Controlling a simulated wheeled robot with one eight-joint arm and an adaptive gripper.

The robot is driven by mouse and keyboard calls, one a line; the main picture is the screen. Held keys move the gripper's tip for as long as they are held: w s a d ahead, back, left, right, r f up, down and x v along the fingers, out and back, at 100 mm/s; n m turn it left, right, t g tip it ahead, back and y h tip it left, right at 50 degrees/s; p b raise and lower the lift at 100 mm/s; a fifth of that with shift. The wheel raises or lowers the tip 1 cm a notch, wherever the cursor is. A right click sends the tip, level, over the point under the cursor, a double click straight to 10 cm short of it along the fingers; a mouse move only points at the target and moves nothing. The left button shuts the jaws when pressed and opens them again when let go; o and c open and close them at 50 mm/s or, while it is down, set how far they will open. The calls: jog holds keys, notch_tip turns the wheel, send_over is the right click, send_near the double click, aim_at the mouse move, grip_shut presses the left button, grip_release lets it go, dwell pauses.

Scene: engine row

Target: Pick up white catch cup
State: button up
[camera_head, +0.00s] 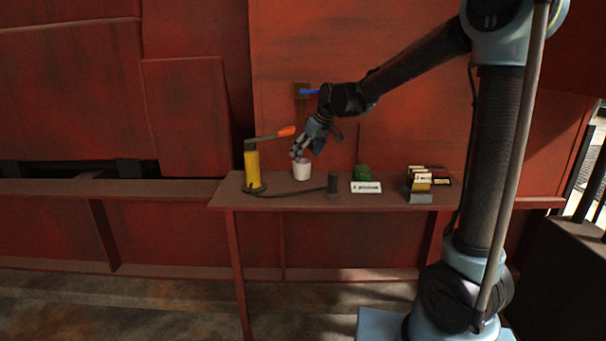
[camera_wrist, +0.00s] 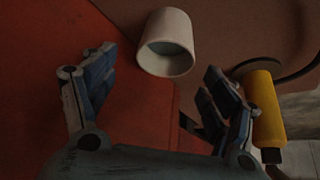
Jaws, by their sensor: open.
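The white catch cup (camera_head: 302,170) stands upright on the narrow brown shelf table, right of the yellow pump. In the wrist view the cup (camera_wrist: 168,42) shows beyond the fingertips, between their lines, with its open mouth partly visible. My gripper (camera_head: 307,149) is just above the cup in the head view. In the wrist view my gripper (camera_wrist: 155,80) has its two fingers spread wide apart with nothing between them. The fingers look apart from the cup, though in the head view they overlap its rim.
A yellow hand pump (camera_head: 252,167) with an orange-tipped lever (camera_head: 286,132) stands left of the cup. A dark hose runs to a dark cylinder (camera_head: 333,184). A green item (camera_head: 362,172), a white label (camera_head: 366,187) and a box holder (camera_head: 419,194) sit rightward on the table (camera_head: 290,203). A red wall stands behind.

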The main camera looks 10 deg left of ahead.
aim_at(302, 162)
jog(key=shift+s+x, duration=0.15)
jog(key=shift+x, duration=1.1)
jog(key=shift+s+x, duration=0.15)
jog(key=shift+x, duration=1.15)
jog(key=shift+d+f, duration=0.15)
jog(key=shift+c, duration=0.5)
jog(key=c, duration=1.1)
jog(key=shift+c, duration=0.2)
